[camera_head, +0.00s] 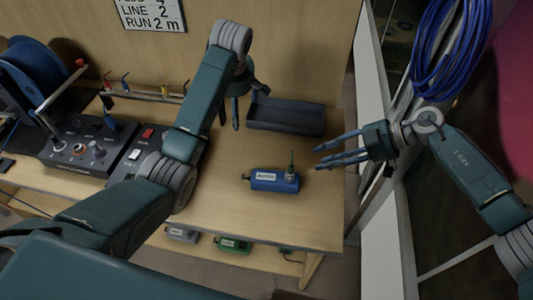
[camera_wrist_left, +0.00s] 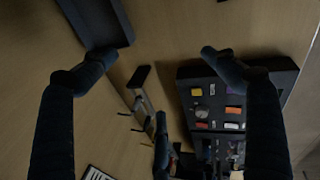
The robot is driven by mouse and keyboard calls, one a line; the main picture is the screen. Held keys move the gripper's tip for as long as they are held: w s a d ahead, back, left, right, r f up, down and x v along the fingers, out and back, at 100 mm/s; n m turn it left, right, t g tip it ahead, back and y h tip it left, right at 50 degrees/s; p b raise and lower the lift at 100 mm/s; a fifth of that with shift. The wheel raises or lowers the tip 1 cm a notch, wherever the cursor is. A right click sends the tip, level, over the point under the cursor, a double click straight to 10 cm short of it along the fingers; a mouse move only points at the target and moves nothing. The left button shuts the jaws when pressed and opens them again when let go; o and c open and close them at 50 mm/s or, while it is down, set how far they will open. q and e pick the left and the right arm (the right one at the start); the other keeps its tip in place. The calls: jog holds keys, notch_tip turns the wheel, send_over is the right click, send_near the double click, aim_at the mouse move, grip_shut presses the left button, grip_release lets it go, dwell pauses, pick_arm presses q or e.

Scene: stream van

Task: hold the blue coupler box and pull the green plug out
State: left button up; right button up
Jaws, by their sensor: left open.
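The blue coupler box (camera_head: 265,184) lies on the wooden table, a white label on its side. My right gripper (camera_head: 318,158) is to the right of the plug, fingers pointing left, spread and empty, touching nothing.
A dark tray (camera_head: 285,115) sits behind the box. A control panel (camera_head: 75,150) and a blue cable reel (camera_head: 35,65) stand at the left. A blue cable coil (camera_head: 450,45) hangs at the right. Other boxes (camera_head: 233,244) lie below the table's front edge. Table around the box is clear.

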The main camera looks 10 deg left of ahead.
aim_at(267, 173)
pick_arm(q)
jog(key=s+d+f+g, duration=0.1)
jog(key=s+d+f, duration=0.1)
jog(key=d+f, duration=0.1)
jog(key=s+d+f+m+g+h, duration=0.1)
jog(key=s+d+f, duration=0.2)
jog(key=d, duration=0.1)
jog(key=s+d+f+m+g, duration=0.1)
jog(key=s+d+f, duration=0.2)
jog(key=d, duration=0.1)
jog(key=shift+s+d+f+h, duration=0.1)
jog(key=shift+s+d+h, duration=0.05)
jog(key=shift+d+h, duration=0.15)
notch_tip(267, 173, down, 11)
jog(key=shift+r, duration=0.2)
